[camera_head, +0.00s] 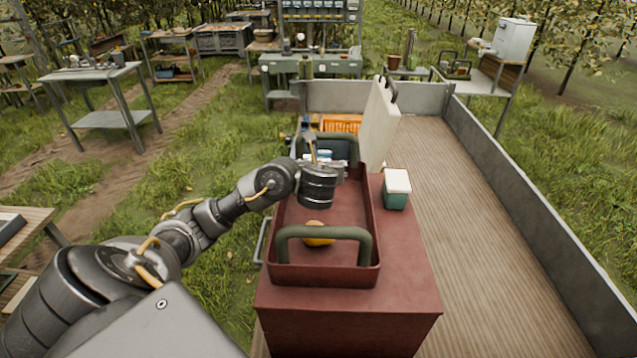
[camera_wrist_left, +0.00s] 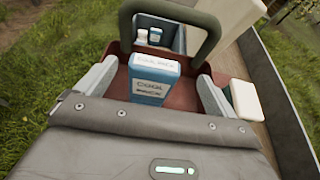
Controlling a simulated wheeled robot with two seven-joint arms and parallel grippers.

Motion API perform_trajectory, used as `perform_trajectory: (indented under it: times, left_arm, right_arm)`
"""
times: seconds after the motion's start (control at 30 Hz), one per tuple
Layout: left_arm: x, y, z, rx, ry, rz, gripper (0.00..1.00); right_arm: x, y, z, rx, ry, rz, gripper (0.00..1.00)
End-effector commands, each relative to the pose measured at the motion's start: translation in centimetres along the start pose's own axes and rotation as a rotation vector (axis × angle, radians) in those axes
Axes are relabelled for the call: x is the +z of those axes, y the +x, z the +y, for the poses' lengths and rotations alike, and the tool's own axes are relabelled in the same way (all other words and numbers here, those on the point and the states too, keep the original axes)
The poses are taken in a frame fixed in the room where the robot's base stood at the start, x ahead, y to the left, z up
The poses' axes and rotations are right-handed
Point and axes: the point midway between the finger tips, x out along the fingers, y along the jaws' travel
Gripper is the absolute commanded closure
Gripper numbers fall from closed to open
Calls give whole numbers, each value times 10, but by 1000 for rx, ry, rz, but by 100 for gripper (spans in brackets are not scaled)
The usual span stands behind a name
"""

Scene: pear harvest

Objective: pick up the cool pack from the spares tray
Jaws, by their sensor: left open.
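The cool pack (camera_wrist_left: 153,82) is a blue-and-white lettered box. In the left wrist view it stands between the two fingers of my left gripper (camera_wrist_left: 157,70), which are open with gaps on both sides. The dark red spares tray (camera_head: 325,275) has green arched handles and sits on a red cabinet. In the head view my left gripper (camera_head: 318,162) is over the tray's far part, and my wrist largely hides the fingers and the pack. The far handle (camera_wrist_left: 212,30) rises just beyond the pack in the wrist view. My right gripper is not in view.
A yellow-orange fruit (camera_head: 318,232) lies in the tray's near part. A small green box with a white lid (camera_head: 396,188) stands right of the tray, and a pale upright board (camera_head: 379,120) behind it. A bin with small bottles (camera_wrist_left: 180,40) lies past the far handle.

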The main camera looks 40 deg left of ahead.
Motion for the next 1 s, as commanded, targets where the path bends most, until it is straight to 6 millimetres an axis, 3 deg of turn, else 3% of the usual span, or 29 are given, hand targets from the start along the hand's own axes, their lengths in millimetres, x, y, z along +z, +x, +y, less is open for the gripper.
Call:
perform_trajectory:
  times: [0.3, 0.67, 1.0]
  left_arm:
    - [-7, 42, 6, 3, -2, -1, 6]
    - [-2, 48, 6, 1, -1, 0, 6]
    - [-2, 48, 6, 1, -1, 0, 48]
  right_arm:
    - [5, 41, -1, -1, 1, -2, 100]
    - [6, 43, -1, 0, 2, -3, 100]
    - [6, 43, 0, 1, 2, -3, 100]
